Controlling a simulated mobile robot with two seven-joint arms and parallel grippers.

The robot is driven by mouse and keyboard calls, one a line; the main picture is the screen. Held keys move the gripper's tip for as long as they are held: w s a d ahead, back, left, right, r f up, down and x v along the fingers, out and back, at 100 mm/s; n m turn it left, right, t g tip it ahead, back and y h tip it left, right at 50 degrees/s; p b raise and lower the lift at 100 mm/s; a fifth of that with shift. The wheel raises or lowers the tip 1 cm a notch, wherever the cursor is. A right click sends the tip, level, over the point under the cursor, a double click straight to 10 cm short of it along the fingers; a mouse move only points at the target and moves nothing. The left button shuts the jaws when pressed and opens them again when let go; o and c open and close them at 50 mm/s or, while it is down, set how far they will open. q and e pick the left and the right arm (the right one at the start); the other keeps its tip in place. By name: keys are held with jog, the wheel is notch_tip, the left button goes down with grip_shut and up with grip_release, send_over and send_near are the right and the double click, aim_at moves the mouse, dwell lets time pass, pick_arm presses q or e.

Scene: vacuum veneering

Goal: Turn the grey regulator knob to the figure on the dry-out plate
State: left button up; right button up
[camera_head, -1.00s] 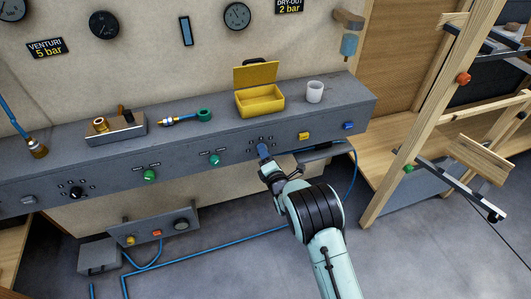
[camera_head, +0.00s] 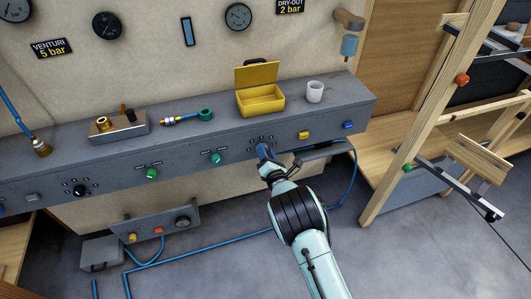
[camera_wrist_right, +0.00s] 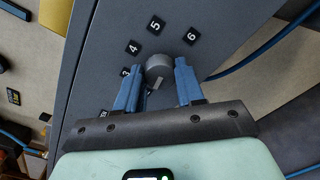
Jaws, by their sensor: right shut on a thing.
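The grey regulator knob (camera_wrist_right: 158,66) shows in the right wrist view, on the dark grey panel with figure tags 3, 4, 5 and 6 around it. My right gripper (camera_wrist_right: 159,78) has its blue fingers on both sides of the knob and is shut on it. I cannot tell which figure the knob points to. In the head view my right gripper (camera_head: 264,152) meets the bench front and hides the knob; small tags show just above it. The dry-out plate (camera_head: 290,7) at the top edge reads 2 bar. My left gripper is out of view.
A yellow button (camera_head: 303,135) and a blue button (camera_head: 347,125) sit right of the gripper, a green one (camera_head: 216,158) left. A grey bar (camera_head: 325,150) and a blue hose (camera_head: 354,180) are close on the right. An open yellow box (camera_head: 260,99) stands above.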

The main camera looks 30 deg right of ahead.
jog(key=shift+d, duration=0.1)
jog(key=o, duration=1)
jog(key=shift+o, duration=0.2)
pick_arm(q)
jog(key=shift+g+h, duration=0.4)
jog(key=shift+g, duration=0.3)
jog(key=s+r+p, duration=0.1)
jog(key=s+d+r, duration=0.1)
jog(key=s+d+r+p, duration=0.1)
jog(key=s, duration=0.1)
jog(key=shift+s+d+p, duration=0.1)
jog(key=shift+p, duration=0.25)
pick_arm(e)
jog(key=v, duration=1.3)
jog(key=shift+s, duration=0.25)
